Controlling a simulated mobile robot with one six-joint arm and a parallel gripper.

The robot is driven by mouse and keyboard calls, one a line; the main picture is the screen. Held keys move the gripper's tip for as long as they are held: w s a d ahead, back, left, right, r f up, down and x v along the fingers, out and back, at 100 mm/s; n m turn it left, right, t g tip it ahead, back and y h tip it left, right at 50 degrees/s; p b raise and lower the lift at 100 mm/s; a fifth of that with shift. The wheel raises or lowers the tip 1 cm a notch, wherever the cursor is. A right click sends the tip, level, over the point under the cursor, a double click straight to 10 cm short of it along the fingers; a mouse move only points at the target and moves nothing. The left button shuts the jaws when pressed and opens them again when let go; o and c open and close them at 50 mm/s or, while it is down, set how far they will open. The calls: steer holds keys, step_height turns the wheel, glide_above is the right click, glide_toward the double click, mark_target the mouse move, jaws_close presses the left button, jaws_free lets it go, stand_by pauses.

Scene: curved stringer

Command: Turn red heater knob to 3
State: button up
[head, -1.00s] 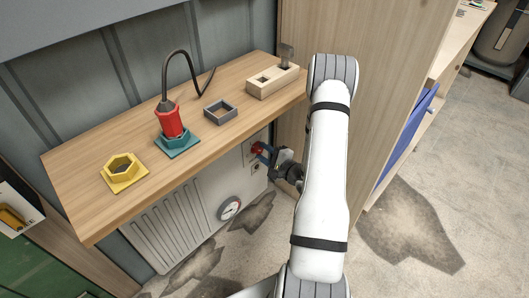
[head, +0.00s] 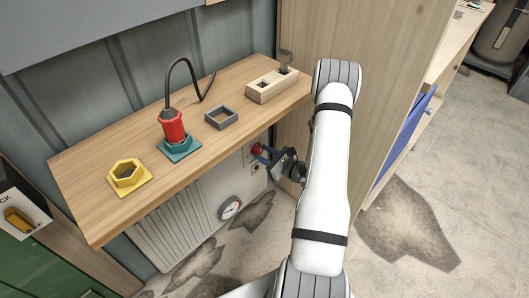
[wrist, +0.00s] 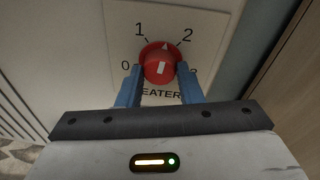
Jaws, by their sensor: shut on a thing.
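The red heater knob (wrist: 158,60) sits on a pale dial plate (wrist: 120,28) marked 0, 1 and 2, with the 3 partly hidden by my right finger. Its white pointer faces up between 1 and 2, somewhat nearer 2. My gripper (wrist: 160,78) is shut on the knob, with one blue finger at each side. In the head view the knob (head: 257,149) shows small under the shelf's front edge, with my gripper (head: 266,156) at it.
The white heater (head: 175,228) with a round gauge (head: 230,208) is under a wooden shelf (head: 95,205). On the shelf are a yellow hex holder (head: 128,174), a red tool (head: 172,127) in a teal holder, a grey square frame (head: 221,117) and a wooden block (head: 271,87). A wooden panel stands close at right.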

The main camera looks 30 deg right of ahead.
steer(key=m+p, duration=0.1)
steer(key=m, duration=0.4)
steer(key=shift+y+p, duration=0.35)
steer(key=shift+y, duration=0.05)
steer(key=m+p, duration=0.1)
steer(key=m, duration=0.3)
steer(key=shift+f+y, duration=0.1)
steer(key=shift+y, duration=0.3)
steer(key=m+t+p, duration=0.1)
steer(key=m, duration=0.3)
steer(key=shift+f+m, duration=0.1)
steer(key=shift+m, duration=0.3)
steer(key=m+p, duration=0.1)
steer(key=m, duration=0.3)
steer(key=shift+m+t, duration=0.3)
steer(key=shift+m, duration=0.1)
steer(key=o, duration=1)
steer(key=shift+c, duration=0.2)
